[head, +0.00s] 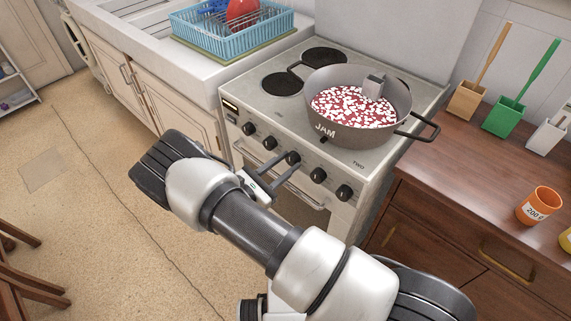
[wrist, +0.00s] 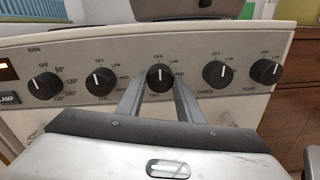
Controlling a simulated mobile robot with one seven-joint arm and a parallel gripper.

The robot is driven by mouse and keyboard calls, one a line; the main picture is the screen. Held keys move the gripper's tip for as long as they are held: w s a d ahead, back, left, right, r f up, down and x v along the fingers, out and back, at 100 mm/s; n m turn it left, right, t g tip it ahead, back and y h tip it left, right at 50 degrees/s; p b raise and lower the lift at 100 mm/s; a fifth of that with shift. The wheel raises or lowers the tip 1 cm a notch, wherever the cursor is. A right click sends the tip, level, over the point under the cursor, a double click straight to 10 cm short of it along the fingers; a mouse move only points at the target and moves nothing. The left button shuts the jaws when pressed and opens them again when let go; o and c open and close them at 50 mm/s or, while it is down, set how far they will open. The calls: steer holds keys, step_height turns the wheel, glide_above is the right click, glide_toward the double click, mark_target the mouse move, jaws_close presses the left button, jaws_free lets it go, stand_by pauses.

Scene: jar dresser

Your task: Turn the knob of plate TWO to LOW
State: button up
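The knob of plate TWO (wrist: 160,78) is the black middle knob on the stove's front panel. Its white pointer line points up toward OFF; LOW is printed just to the right of OFF. My gripper (wrist: 159,80) is open, with one finger on each side of this knob. The fingertips are close to the knob; I cannot tell whether they touch it. In the head view my gripper (head: 281,170) reaches the panel at this knob (head: 293,158). The word TWO is also printed on the hob's front right corner, by the JAM pan (head: 355,133).
Knob ONE (wrist: 100,81) is close on the left and knob THREE (wrist: 216,74) on the right, then knob FOUR (wrist: 265,72). The oven knob (wrist: 45,82) is far left. A handle bar (head: 300,190) runs below the panel. A wooden dresser (head: 470,185) stands right.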

steer(key=shift+c, duration=1)
steer(key=shift+m, duration=0.3)
steer(key=shift+f+m+b, duration=0.1)
steer(key=shift+m+b, duration=0.65)
steer(key=shift+m, duration=0.25)
steer(key=m+b, duration=0.2)
steer(key=m, duration=0.3)
steer(key=shift+m, duration=0.6)
steer(key=o, duration=1.1)
